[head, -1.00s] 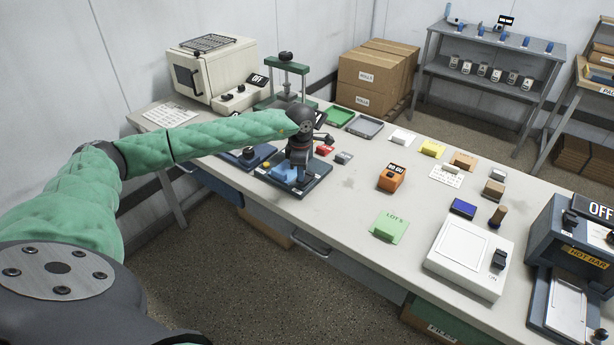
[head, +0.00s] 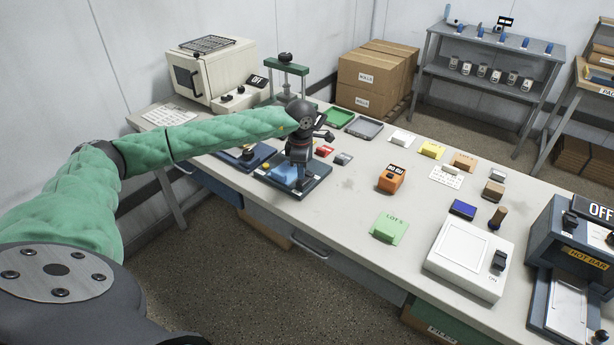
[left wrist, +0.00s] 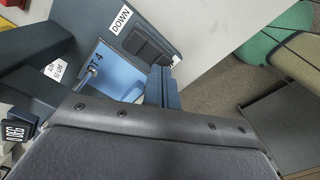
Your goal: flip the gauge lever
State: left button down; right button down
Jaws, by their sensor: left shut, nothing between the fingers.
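The dark blue gauge (head: 318,184) stands near the front edge of the table, with a light blue piece (head: 287,171) on it. In the left wrist view the gauge (left wrist: 175,30) carries a "DOWN" label (left wrist: 121,19) beside a dark lever-like part (left wrist: 150,45). The blue piece, marked as a lot 4, lies next to it (left wrist: 117,72). My left gripper (head: 302,186) points down over the gauge, shut and empty. Its body covers the lower part of the wrist view, and I cannot tell whether its tips touch the lever. My right gripper is out of view.
A second dark blue device (head: 247,157) stands just left of the gauge and a green press (head: 287,67) behind it. Small red (head: 324,150) and grey (head: 343,158) blocks lie close to its right.

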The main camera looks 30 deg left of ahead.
aim_at(301, 182)
pick_arm(q)
jog(key=shift+r+p, duration=0.4)
jog(key=shift+r, duration=2.05)
